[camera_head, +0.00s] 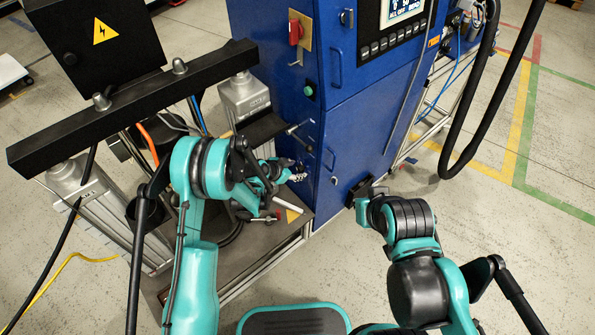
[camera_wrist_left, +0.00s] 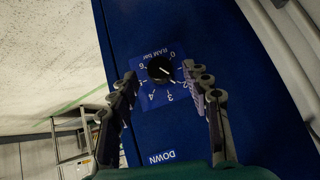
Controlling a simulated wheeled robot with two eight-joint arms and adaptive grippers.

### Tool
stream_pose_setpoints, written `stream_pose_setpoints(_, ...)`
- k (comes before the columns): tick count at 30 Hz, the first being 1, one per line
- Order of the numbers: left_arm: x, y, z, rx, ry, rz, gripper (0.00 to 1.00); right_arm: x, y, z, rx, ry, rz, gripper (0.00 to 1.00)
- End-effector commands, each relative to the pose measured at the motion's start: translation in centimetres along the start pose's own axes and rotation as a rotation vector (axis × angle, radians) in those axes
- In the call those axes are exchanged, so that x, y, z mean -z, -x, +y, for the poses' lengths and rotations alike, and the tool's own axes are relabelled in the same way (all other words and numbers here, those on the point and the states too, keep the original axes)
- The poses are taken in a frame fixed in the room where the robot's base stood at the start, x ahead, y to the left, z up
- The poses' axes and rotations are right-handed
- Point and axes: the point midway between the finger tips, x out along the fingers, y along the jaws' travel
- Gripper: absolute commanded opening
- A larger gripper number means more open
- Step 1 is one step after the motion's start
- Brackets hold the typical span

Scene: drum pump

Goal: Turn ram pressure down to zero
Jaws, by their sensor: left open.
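The ram pressure dial shows in the left wrist view as a black round knob (camera_wrist_left: 160,69) on a blue plate (camera_wrist_left: 151,98) marked "RAM bar" with numbers from 0 to 6. A short white pointer mark on the knob faces the lower right in that view; its exact reading is too small to tell. My left gripper (camera_wrist_left: 160,76) is open, with one finger on each side of the knob; contact is not visible.
A red switch (camera_head: 295,31) and a green button (camera_head: 308,91) sit on the cabinet above my left gripper. A black crossbar (camera_head: 135,107) on grey columns stands at the left. A thick black hose (camera_head: 492,100) hangs at the right. A "DOWN" label (camera_wrist_left: 161,157) is near the dial.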

Motion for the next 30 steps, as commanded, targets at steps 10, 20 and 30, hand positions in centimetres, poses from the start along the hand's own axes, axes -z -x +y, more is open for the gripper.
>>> stream_pose_setpoints(10,0.0,-1.9,0.0,0.0,-0.001,-0.001,0.48,-0.4,-0.6,0.0,0.0,0.0,0.0,0.0)
stream_pose_setpoints(20,0.1,-1.9,0.0,0.0,0.0,-0.001,0.0,-0.4,-0.6,0.0,0.0,0.0,0.0,0.0)
stream_pose_setpoints(30,-0.1,-2.0,-0.6,-0.155,0.161,-0.001,0.0,-0.4,-0.6,0.0,0.0,0.0,0.0,0.0)
